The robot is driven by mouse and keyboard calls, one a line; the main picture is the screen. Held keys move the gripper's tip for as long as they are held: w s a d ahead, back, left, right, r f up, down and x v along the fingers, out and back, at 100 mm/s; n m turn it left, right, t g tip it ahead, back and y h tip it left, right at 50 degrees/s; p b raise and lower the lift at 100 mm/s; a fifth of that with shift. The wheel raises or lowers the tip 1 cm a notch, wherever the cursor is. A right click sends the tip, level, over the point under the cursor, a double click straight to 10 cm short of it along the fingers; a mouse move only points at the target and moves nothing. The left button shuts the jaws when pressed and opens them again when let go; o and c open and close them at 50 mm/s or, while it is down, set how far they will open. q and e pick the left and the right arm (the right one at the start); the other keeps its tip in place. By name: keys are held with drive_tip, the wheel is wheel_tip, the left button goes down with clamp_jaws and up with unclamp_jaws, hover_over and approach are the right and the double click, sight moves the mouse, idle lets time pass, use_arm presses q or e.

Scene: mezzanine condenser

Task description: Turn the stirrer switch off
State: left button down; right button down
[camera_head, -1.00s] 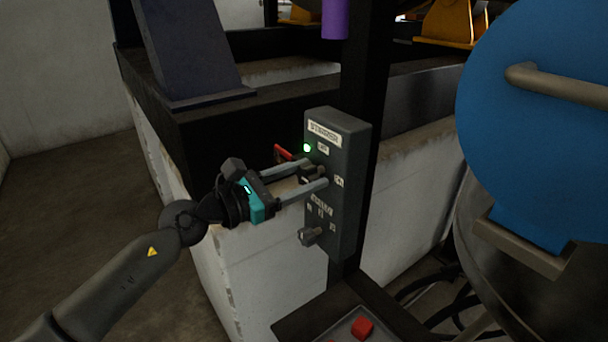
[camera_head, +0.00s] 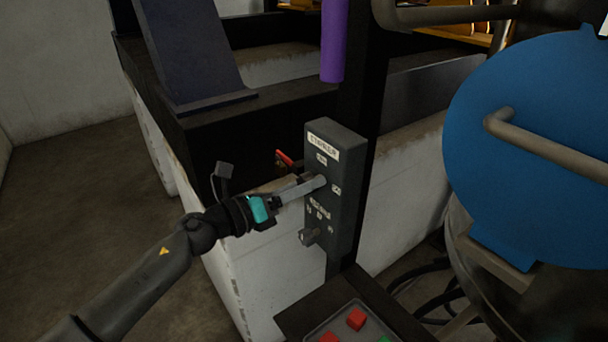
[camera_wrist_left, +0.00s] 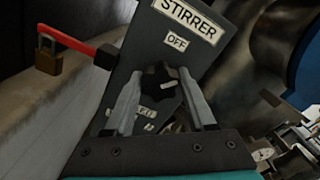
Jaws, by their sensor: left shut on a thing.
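The stirrer panel (camera_head: 345,215) is a dark grey upright box on a black post. Its STIRRER label (camera_wrist_left: 188,18) and OFF label (camera_wrist_left: 177,42) are readable in the left wrist view. The stirrer switch (camera_wrist_left: 158,78) is a black rotary knob with a white mark, just below OFF in that view. My left gripper (camera_head: 319,181) is shut on this knob, one finger on each side, and hides it in the head view. No green light shows on the panel now. My right gripper is not in view.
A second knob (camera_head: 308,237) sits low on the panel. A red lever (camera_head: 284,159) is behind my left gripper, with a padlock (camera_wrist_left: 48,60). A tray (camera_head: 312,336) with red pieces is below. A large blue lid (camera_head: 530,190) stands at right.

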use_arm(q)
drive_tip(key=n+p, duration=0.3)
drive_tip(key=n, duration=0.1)
drive_tip(key=shift+r+n, duration=0.1)
drive_tip(key=shift+n, duration=0.2)
drive_tip(key=shift+n+p, duration=0.9)
drive_tip(key=shift+n, duration=0.8)
drive_tip(key=shift+c, duration=1.2)
unclamp_jaws()
drive_tip(key=b+v, duration=0.1)
drive_tip(key=v, duration=1.4)
drive_tip(key=shift+b, duration=0.4)
drive_tip(key=shift+a, duration=0.1)
